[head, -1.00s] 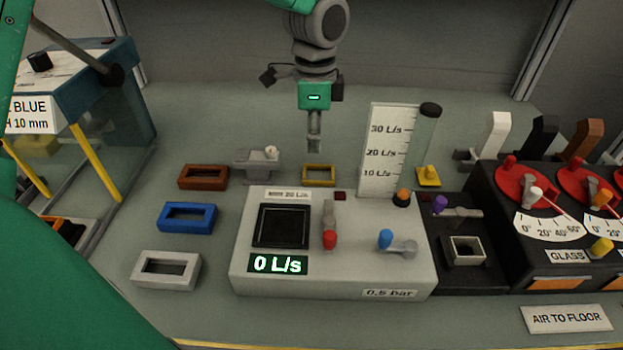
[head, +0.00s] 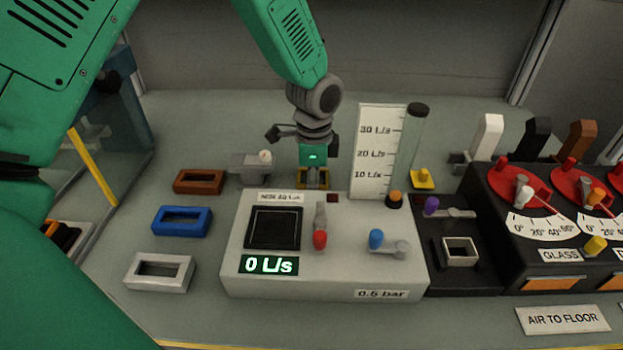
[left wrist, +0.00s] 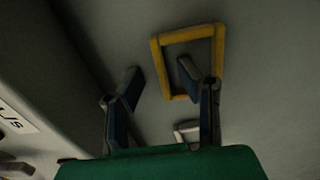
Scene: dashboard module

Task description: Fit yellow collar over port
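The yellow collar (head: 299,182), a flat rectangular frame, lies on the bench behind the grey module. My left gripper (head: 313,180) points down at it and partly hides it. In the left wrist view the collar (left wrist: 158,66) is close, and the gripper (left wrist: 160,75) is open. One finger overlaps the collar's opening and the other is outside its left bar; contact cannot be told. A pale square-rimmed opening (head: 460,251) is on the black unit, and a dark square recess (head: 273,228) is on the grey module (head: 330,275). Neither is labelled as the port. My right gripper is not in view.
Brown (head: 199,182), blue (head: 182,221) and white (head: 159,272) frames lie left of the module. A scale board (head: 376,150) and clear tube (head: 411,145) stand right of my gripper. A grey fixture (head: 250,168) is close on its left. Levers rise from the module.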

